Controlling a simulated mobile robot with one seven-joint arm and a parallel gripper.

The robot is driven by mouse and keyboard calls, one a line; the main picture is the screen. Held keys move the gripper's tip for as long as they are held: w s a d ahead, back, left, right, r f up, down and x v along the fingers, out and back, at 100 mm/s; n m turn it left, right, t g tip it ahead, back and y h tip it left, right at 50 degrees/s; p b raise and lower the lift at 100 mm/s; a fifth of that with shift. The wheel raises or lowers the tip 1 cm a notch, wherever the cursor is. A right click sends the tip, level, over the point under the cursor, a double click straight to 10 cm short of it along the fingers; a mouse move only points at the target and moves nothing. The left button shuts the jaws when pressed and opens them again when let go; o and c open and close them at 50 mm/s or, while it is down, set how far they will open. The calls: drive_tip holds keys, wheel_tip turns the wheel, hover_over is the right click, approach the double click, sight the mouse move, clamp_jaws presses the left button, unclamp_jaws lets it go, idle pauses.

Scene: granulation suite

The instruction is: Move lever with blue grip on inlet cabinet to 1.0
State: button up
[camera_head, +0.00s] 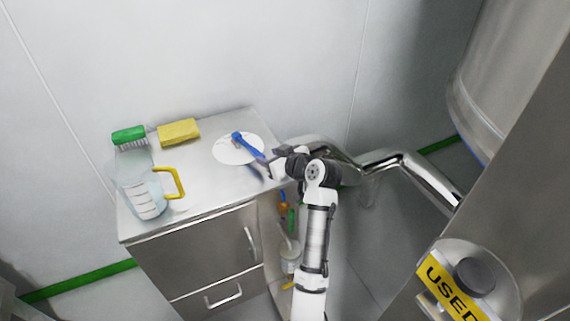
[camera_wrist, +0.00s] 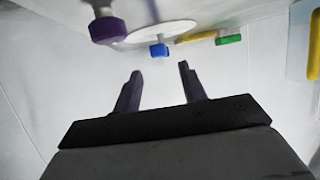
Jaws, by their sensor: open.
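The lever with the blue grip (camera_head: 247,145) stands at a white round plate (camera_head: 226,153) on top of the inlet cabinet (camera_head: 190,205). In the wrist view the blue grip (camera_wrist: 159,50) is seen nearly end-on in front of the white plate (camera_wrist: 180,28). My gripper (camera_head: 265,163) is at the near right end of the blue grip in the head view. In the wrist view my gripper (camera_wrist: 158,78) is open, with the grip ahead of and between its fingertips and nothing held. Any scale marks are too small to read.
A measuring jug (camera_head: 145,195) with a yellow handle, a green brush (camera_head: 128,136) and a yellow sponge (camera_head: 179,132) stand on the cabinet's left. A purple knob (camera_wrist: 108,30) is left of the blue grip. A steel pipe (camera_head: 400,165) runs right of my gripper.

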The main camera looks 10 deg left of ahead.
drive_tip(key=b+v, duration=0.1)
drive_tip(key=v, duration=0.7)
